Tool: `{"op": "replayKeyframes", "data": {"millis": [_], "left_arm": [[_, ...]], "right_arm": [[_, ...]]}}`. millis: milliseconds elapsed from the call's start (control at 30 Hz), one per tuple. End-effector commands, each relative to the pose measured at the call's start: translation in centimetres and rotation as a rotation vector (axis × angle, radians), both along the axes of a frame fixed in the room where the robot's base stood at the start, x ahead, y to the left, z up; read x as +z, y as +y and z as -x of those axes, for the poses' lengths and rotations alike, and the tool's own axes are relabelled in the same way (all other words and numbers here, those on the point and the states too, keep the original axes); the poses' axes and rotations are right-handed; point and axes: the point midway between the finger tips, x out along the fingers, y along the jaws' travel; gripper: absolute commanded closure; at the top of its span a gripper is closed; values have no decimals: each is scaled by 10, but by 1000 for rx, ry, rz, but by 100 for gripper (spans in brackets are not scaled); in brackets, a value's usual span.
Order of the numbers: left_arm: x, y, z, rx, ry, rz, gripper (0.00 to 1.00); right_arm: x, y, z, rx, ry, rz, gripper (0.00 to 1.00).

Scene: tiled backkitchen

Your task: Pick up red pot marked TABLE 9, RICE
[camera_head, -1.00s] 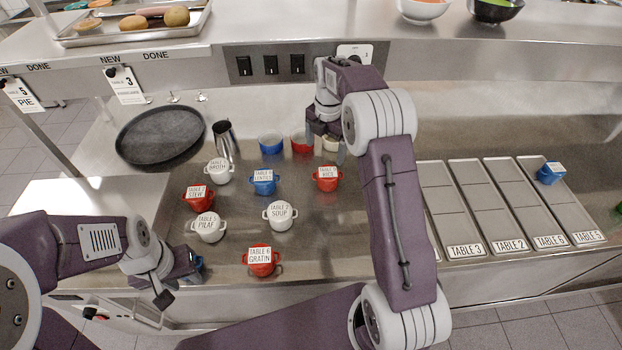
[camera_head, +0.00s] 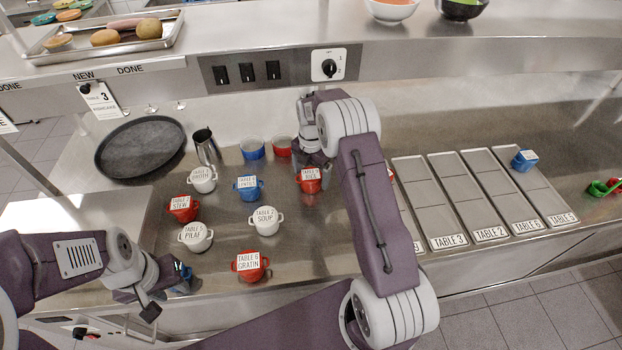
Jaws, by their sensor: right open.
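The red pot (camera_head: 309,186) with a white label reading RICE stands on the steel counter, right of the blue pot; the label's table number is too small to read surely. My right gripper (camera_head: 312,168) points down at this pot from behind and above, its open fingers close by the pot's rim. Part of the pot's back is hidden by the gripper, and I cannot tell whether they touch. My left gripper (camera_head: 166,290) is open at the counter's front left edge, with a blue object (camera_head: 183,284) partly hidden behind it.
Nearby stand the blue pot (camera_head: 248,188), the white SOUP pot (camera_head: 265,220), the red GRATIN pot (camera_head: 250,266) and other labelled pots. Labelled steel trays (camera_head: 462,205) lie at the right.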

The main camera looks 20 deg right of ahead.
Motion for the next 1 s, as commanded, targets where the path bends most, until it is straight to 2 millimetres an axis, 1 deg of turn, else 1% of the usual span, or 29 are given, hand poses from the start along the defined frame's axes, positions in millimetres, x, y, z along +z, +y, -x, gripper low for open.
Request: {"op": "replayKeyframes", "data": {"millis": [67,133,333,367,400,467,500,567,600,633,667,867,967,1000], "left_arm": [[4,0,0,0,0,0,64],[4,0,0,0,0,0,64],[4,0,0,0,0,0,64],[4,0,0,0,0,0,64],[4,0,0,0,0,0,64],[4,0,0,0,0,0,64],[4,0,0,0,0,0,64],[4,0,0,0,0,0,64],[4,0,0,0,0,0,64],[4,0,0,0,0,0,64],[4,0,0,0,0,0,64],[3,0,0,0,0,0,64],[0,0,0,0,0,0,64],[-2,0,0,0,0,0,64]], "right_arm": [[-11,0,0,0,2,0,10],[-16,0,0,0,-1,0,10],[-19,0,-1,0,-2,0,10],[-19,0,-1,0,-2,0,13],[-19,0,-1,0,-2,0,24],[-19,0,-1,0,-2,0,40],[-19,0,-1,0,-2,0,52],[-19,0,-1,0,-2,0,68],[-19,0,-1,0,-2,0,79],[-19,0,-1,0,-2,0,88],[-18,0,-1,0,-4,0,92],[-17,0,-1,0,-4,1,92],[-5,0,-2,0,-7,1,92],[4,0,-3,0,-10,1,92]]}}
